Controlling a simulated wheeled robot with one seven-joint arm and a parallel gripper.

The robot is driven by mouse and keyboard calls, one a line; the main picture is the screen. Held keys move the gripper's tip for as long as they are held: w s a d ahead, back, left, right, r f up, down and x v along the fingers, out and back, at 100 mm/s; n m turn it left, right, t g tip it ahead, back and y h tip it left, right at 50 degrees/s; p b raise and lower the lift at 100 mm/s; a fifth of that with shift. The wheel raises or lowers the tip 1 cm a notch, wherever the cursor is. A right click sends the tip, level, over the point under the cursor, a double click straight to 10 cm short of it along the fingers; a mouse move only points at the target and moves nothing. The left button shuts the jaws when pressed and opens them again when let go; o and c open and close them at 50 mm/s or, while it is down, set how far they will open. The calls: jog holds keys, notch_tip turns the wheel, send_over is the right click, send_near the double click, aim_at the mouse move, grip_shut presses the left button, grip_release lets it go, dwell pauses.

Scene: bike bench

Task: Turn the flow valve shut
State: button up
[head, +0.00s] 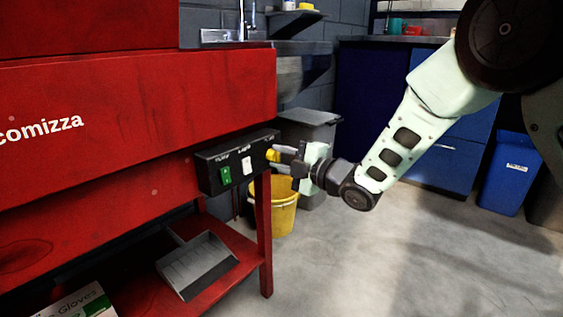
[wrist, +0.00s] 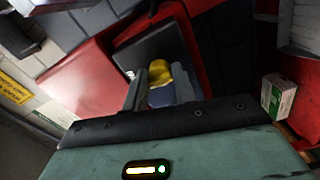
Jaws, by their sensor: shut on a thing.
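The flow valve is a small yellow knob (head: 272,155) at the right end of a black control box (head: 208,170) on the front of the red bench. It also shows in the wrist view (wrist: 158,73), between my fingers. My gripper (head: 280,156) reaches it from the right and is shut on it. In the wrist view my gripper (wrist: 160,92) has a finger on each side of the knob. The fingers hide part of the knob, and its exact turn angle cannot be read.
The box also carries a green switch (head: 225,175) and a white switch (head: 247,165). A yellow bucket (head: 284,215) stands below my gripper. A grey bin (head: 312,130) is behind it and a blue bin (head: 507,172) is at the right. The floor at front right is clear.

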dwell(0.4)
jog(key=o, duration=1)
jog(key=p+v, duration=0.4)
jog(key=v, duration=1.3)
jog(key=shift+s+d+f+p, duration=0.1)
jog(key=shift+s+d+p, duration=0.1)
jog(key=shift+p, duration=0.15)
